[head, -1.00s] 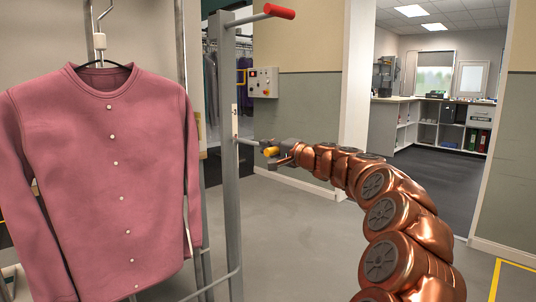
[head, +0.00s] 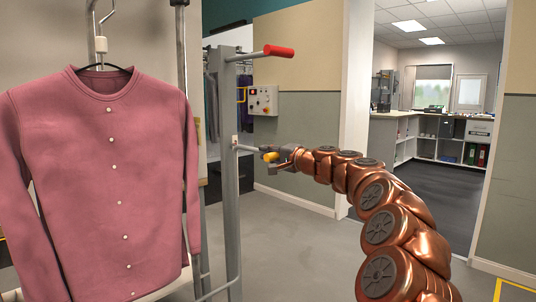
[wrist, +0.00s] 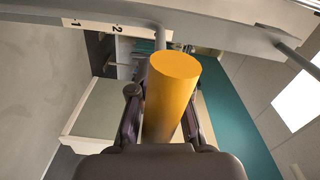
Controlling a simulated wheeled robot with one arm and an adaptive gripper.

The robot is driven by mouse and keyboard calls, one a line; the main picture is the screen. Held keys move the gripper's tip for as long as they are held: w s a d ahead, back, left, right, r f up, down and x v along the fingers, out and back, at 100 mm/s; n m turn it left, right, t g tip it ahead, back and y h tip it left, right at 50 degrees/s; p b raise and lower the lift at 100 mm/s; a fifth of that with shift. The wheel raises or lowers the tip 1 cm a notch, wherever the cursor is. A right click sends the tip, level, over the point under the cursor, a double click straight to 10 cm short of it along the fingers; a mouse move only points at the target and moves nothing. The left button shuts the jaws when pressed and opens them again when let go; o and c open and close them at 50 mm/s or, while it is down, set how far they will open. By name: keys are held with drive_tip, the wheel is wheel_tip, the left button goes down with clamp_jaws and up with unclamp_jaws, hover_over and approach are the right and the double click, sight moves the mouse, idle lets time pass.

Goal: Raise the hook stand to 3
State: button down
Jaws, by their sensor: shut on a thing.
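The hook stand is a grey metal post (head: 230,190) left of centre in the head view. A rod (head: 247,148) sticks out of it, just below a small white mark (head: 235,140), and ends in a yellow handle (head: 271,157). My gripper (head: 267,154) is shut on this handle. The wrist view shows the yellow handle (wrist: 172,95) between my fingers. There a white scale strip (wrist: 97,25) on the post reads 1 and 2; the rod crosses just past the 2. No 3 is visible; the handle covers part of that area.
A pink cardigan (head: 105,170) hangs from a hook (head: 101,40) at left. A red-tipped bar (head: 278,51) juts from the post top above my gripper. A control box (head: 264,100) is on the wall behind. The floor (head: 310,250) right of the post is clear.

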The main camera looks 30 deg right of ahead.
drive_tip(key=c, duration=1.2)
unclamp_jaws()
drive_tip(key=shift+r, duration=0.4)
drive_tip(key=shift+o, duration=0.3)
drive_tip(key=shift+f, duration=0.1)
drive_tip(key=shift+s, duration=0.1)
drive_tip(key=v, duration=1.1)
drive_tip(key=shift+s, duration=0.4)
